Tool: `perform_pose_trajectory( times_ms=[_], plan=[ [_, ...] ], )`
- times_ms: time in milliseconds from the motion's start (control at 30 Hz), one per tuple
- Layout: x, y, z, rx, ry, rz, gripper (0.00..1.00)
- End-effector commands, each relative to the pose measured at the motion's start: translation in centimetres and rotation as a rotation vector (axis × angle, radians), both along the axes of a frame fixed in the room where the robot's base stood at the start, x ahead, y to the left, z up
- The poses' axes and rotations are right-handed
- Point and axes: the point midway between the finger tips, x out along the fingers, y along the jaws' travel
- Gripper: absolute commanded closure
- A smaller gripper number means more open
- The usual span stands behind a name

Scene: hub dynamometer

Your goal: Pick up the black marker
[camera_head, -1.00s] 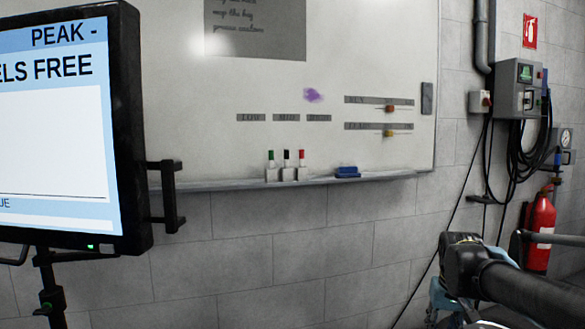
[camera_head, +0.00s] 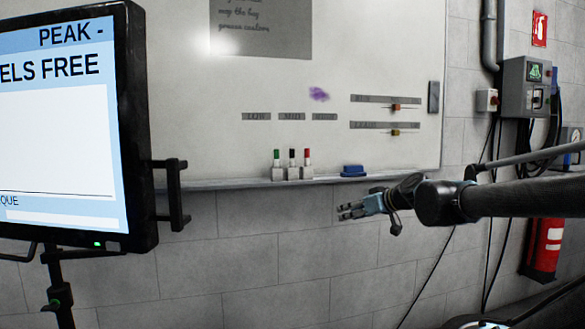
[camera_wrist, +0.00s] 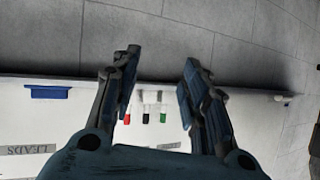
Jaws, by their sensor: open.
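The black marker (camera_head: 292,158) stands upright in a small light holder on the whiteboard ledge, between a green marker (camera_head: 277,158) and a red marker (camera_head: 307,157). My gripper (camera_head: 343,212) is open and empty, to the right of the markers and lower than the ledge in the head view. In the wrist view my gripper (camera_wrist: 162,62) has its two fingers spread, and the black marker (camera_wrist: 146,118) shows between them, apart from both. The red marker (camera_wrist: 127,118) shows close beside the left finger there, and the green marker (camera_wrist: 163,117) nearer the right finger.
A blue eraser (camera_head: 353,171) lies on the ledge (camera_head: 220,184) right of the markers. A monitor (camera_head: 62,120) on a stand with a black side handle (camera_head: 178,190) is at the left. The wall below the ledge is clear. A fire extinguisher (camera_head: 545,245) is at the right.

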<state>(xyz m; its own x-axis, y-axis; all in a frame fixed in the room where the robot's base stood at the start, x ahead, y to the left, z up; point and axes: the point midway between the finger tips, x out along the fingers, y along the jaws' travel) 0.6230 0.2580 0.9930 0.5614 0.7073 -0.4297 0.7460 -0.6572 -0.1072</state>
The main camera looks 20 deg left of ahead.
Motion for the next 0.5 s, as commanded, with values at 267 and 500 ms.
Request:
perform_pose_trajectory(
  times_ms=[267, 500],
  plan=[
    [6.9, 9.9, 11.8, 0.209, -0.306, -0.018, 0.59],
    [9.8, 13.6, 14.7, 0.245, -0.376, -0.104, 0.59]
  ],
)
